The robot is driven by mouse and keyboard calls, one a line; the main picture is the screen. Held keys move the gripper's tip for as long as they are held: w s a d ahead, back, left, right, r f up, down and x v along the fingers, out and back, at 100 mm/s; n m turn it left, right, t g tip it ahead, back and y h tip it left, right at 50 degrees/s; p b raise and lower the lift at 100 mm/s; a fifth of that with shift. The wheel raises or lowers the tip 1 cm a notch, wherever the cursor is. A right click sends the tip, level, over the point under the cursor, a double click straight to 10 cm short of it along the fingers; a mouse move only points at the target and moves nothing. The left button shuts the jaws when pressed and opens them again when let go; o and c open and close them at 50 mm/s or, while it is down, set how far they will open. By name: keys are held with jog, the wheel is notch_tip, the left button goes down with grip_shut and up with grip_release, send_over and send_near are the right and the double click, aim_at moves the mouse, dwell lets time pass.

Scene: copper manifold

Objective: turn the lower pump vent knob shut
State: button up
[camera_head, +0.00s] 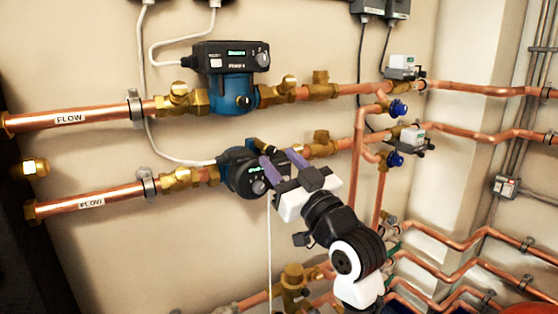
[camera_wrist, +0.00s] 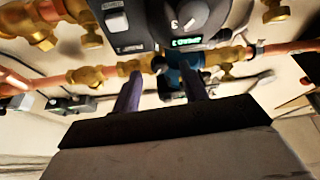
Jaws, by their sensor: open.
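The lower pump (camera_head: 240,178) has a dark head with a lit green display and a round dial, on the lower copper line. My gripper (camera_head: 276,157) is in front of its right side, with two purple fingers apart and pointing at it. In the wrist view the open fingers (camera_wrist: 160,88) reach up below the pump head (camera_wrist: 188,20). Part of the blue pump body (camera_wrist: 173,82) shows between them. I cannot make out the vent knob clearly, nor whether a finger touches anything.
The upper pump (camera_head: 232,92) sits above on a parallel pipe. Brass valves (camera_head: 180,178) flank the lower pump, and a white cable (camera_head: 180,158) runs to it. Blue-handled valves (camera_head: 394,158) and more copper pipes lie to the right. Bare wall (camera_head: 150,250) is below left.

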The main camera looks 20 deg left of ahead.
jog(key=b+v, duration=0.2)
jog(key=v, duration=1)
jog(key=shift+d, duration=0.15)
jog(key=shift+s, duration=0.1)
